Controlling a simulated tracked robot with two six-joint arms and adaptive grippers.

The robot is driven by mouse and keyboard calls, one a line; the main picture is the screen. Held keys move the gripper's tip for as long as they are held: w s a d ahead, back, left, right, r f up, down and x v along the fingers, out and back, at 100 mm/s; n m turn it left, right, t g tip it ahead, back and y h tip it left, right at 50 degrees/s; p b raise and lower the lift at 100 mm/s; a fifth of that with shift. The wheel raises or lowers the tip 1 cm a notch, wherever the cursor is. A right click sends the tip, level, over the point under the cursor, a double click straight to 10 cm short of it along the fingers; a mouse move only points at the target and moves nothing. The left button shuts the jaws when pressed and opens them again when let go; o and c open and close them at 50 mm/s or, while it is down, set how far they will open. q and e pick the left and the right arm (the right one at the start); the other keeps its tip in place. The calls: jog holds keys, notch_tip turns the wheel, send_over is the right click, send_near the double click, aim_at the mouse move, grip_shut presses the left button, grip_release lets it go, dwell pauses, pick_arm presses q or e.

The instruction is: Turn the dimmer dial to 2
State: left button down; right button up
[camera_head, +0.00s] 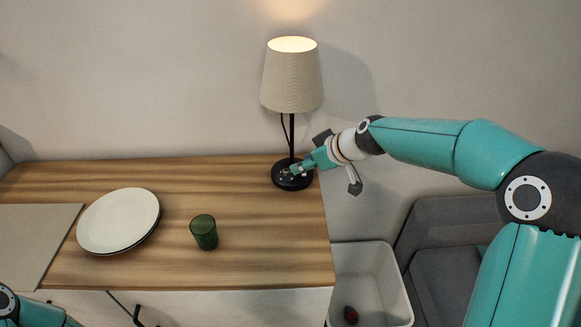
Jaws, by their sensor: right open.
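A table lamp (292,75) with a pale shade and a black pole stands lit at the back right of the wooden top. Its round black base (284,183) shows small light marks on top; the dimmer dial itself is too small and partly covered to make out, so its setting cannot be read. My right gripper (298,169) reaches in from the right, with its fingers over the lamp base. It is open, and I cannot tell whether it touches the dial. Of my left arm only a part shows at the bottom left; its gripper is out of view.
A white plate (118,220) and a green glass (204,232) stand on the wooden top (260,255). A grey mat (35,235) lies at left. A white bin (375,270) with a dark red item (351,315) is below right, beside a grey seat (440,240).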

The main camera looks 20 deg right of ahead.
aim_at(287, 170)
jog(key=x, duration=0.7)
jog(key=shift+r, duration=0.1)
grip_shut()
